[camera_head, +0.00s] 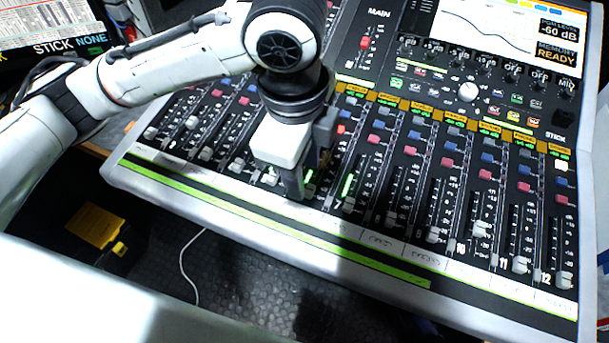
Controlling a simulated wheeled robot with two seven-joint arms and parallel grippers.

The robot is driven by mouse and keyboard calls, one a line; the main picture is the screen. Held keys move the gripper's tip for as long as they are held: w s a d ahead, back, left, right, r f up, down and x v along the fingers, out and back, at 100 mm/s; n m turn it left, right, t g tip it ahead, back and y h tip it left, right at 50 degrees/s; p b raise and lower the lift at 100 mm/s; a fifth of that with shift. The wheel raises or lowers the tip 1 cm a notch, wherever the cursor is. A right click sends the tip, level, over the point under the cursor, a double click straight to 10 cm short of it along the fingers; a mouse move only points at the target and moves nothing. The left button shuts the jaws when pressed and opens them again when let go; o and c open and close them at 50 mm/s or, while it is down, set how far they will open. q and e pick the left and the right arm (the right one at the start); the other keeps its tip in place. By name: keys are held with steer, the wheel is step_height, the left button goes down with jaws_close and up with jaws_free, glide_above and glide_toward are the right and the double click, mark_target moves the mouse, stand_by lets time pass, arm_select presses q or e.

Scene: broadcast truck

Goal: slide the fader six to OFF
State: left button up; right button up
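The mixing console (380,255) slopes across the view, with a row of numbered faders and light grey caps. My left gripper (293,192) reaches down over the console at about the place of fader six. It covers most of that channel, so the cap of fader six and its exact position are hidden. A green lit strip (309,178) shows just right of the fingers. The cap of fader seven (348,204) stands low in its slot to the right of the gripper. Whether the fingers are apart, or hold the cap, is not clear. My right gripper is not in view.
Knobs and a screen (488,25) are at the back right. A yellow object (95,228) and a white cable (184,262) lie below the console at left.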

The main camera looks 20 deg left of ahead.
arm_select(q)
steer(key=r, duration=0.3)
steer(key=s+r, duration=0.1)
steer(key=r, duration=0.1)
steer(key=shift+r+p, duration=0.15)
steer(key=shift+p, duration=0.2)
arm_select(e)
steer(key=shift+s+d, duration=0.25)
steer(key=shift+d, duration=0.05)
steer(key=shift+w+r, duration=0.1)
